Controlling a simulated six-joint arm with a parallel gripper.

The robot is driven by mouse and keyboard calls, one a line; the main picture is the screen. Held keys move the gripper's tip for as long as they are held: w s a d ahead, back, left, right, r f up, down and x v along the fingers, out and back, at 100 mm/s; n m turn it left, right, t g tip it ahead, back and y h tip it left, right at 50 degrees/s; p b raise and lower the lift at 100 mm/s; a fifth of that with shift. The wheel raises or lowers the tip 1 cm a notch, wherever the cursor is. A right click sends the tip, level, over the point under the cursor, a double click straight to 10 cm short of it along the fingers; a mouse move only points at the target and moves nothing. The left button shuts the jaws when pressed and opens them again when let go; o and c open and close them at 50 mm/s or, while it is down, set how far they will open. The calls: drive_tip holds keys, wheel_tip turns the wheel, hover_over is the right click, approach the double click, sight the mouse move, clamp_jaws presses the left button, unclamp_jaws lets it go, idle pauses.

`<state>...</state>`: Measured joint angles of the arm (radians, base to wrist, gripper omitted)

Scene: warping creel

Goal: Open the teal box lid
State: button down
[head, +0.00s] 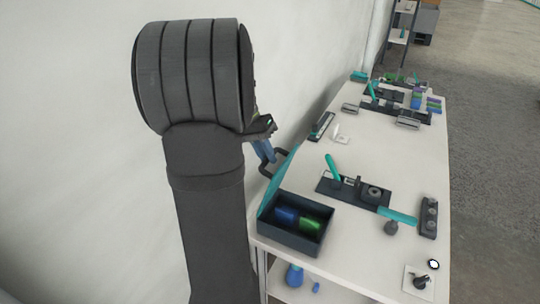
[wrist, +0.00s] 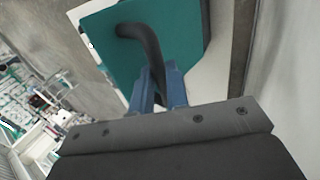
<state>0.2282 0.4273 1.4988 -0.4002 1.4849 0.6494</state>
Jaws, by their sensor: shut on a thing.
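The dark box (head: 290,240) stands at the near left end of the white table, with a blue item (head: 286,215) and a green item (head: 311,223) inside. Its teal lid (head: 277,184) is raised steeply along the box's left side, so the inside shows. The lid's flat teal face fills the top of the wrist view (wrist: 110,58). My gripper (head: 264,150) has its blue fingers shut on the lid's black curved handle (wrist: 142,40). In the wrist view the fingers (wrist: 160,88) sit on both sides of the handle's free end.
A black fixture plate with a teal lever (head: 332,167) stands behind the box. A teal-topped tool (head: 397,216) and a dark block (head: 429,218) are to the right. A white wall (head: 70,150) is close on the left. Bare tabletop lies right of the box.

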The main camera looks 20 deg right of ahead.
drive_tip(key=shift+s+a+f, duration=0.1)
drive_tip(key=shift+f, duration=0.2)
drive_tip(key=c, duration=1.4)
unclamp_jaws()
drive_tip(key=shift+r, duration=0.15)
drive_tip(key=shift+r, duration=0.1)
drive_tip(key=r, duration=0.3)
drive_tip(key=d+r, duration=0.1)
drive_tip(key=shift+s+r, duration=0.3)
drive_tip(key=shift+s, duration=0.1)
drive_tip(key=s+d+r, duration=0.6)
drive_tip(key=s, duration=0.2)
drive_tip(key=shift+s, duration=0.15)
drive_tip(key=shift+d+r, duration=0.1)
